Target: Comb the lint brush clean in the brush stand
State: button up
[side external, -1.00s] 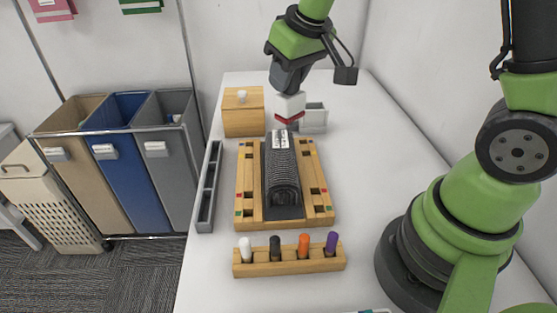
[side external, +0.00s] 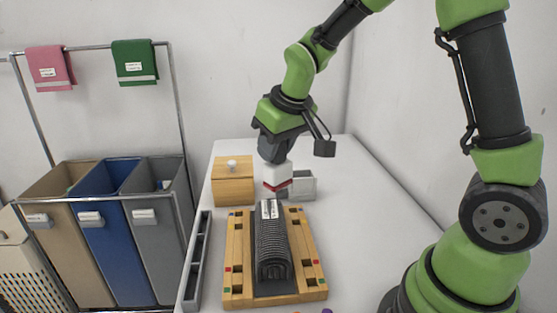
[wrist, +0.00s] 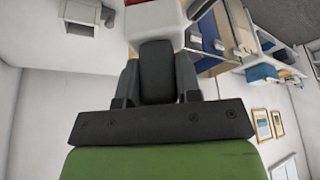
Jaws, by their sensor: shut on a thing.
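My gripper (side external: 274,160) is shut on a white block with a red lower edge (side external: 277,174), which I take to be the lint brush. It hangs tilted over the far end of the black ribbed arch (side external: 271,245); whether it touches cannot be told. The white block also shows at the top of the wrist view (wrist: 153,18), beyond my dark fingers. The arch has a white label on its far end and lies along a wooden board (side external: 237,262). A light grey box (side external: 305,187) stands behind the brush and is partly hidden; I cannot tell whether it is the brush stand.
A wooden box with a white knob (side external: 232,188) stands at the back left. A long grey tray (side external: 198,262) runs along the table's left edge. Blue (side external: 122,235) and grey (side external: 160,230) bins stand left of the table. The white tabletop right of the board is clear.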

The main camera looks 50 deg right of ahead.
jog(key=w+d+f+m+h, duration=0.1)
jog(key=w+d+m, duration=0.2)
jog(key=d, duration=0.6)
jog(key=w+d+f+m+g+h, duration=0.1)
jog(key=w+d+f+m, duration=0.1)
jog(key=d, duration=0.8)
jog(key=shift+w+d+m+h, duration=0.25)
jog(key=shift+w+m, duration=0.55)
jog(key=shift+m, duration=0.4)
jog(key=shift+a+f, duration=0.1)
jog(key=shift+f, duration=4.75)
jog(key=o, duration=1.1)
jog(key=shift+c, duration=0.2)
